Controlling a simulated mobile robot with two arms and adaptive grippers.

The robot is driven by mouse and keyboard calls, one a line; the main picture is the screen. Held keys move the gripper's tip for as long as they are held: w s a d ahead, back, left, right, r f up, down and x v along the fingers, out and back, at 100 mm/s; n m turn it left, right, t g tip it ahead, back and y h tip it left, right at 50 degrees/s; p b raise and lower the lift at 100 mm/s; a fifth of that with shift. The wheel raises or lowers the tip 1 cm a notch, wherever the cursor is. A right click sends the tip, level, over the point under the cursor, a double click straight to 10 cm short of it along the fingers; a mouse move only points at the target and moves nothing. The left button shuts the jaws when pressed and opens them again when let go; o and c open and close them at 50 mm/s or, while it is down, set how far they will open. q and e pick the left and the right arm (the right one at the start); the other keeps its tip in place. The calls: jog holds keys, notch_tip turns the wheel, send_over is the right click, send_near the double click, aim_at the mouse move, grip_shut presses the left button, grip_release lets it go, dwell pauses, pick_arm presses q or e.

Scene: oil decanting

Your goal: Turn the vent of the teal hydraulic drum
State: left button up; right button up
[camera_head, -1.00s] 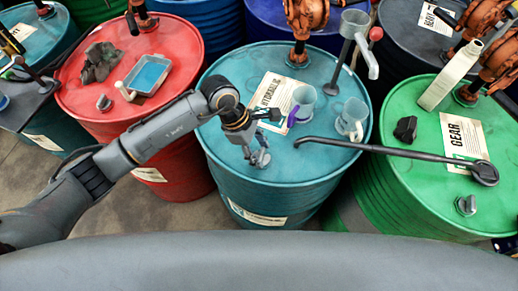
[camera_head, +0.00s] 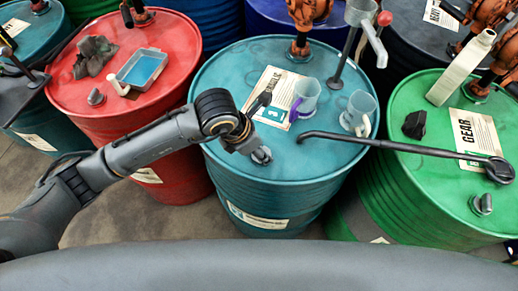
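The teal hydraulic drum (camera_head: 335,170) stands in the middle of the head view. Its vent, a small grey knob (camera_head: 262,155), sits on the lid near the front left. My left gripper (camera_head: 256,132) is over the left part of the lid, beside the vent. One dark finger shows above the label (camera_head: 279,88); the other side reaches down towards the vent. The fingers look spread apart. The near finger is hard to separate from the vent, and I cannot tell whether they touch. My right gripper is not in view.
Two clear mugs (camera_head: 306,97) (camera_head: 357,112) and a pump spout (camera_head: 372,45) are on the teal lid. A long black rod (camera_head: 400,149) reaches from the teal lid onto the green drum (camera_head: 400,205). A red drum (camera_head: 150,35) stands at left.

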pick_arm(q)
jog(key=n+b, duration=0.1)
jog(key=n, duration=0.1)
jog(key=n+t+y+b, duration=0.1)
jog(key=n, duration=0.1)
jog(key=shift+s+d+f+n+b, duration=0.1)
jog(key=shift+d+n+b, duration=0.05)
jog(key=shift+n+b, duration=0.2)
jog(key=shift+n+t+y+b, duration=0.5)
jog(key=shift+n+y+b, duration=0.4)
jog(key=shift+n, duration=0.85)
jog(key=o, duration=1.2)
jog(key=shift+c, duration=0.2)
jog(key=v, duration=1.2)
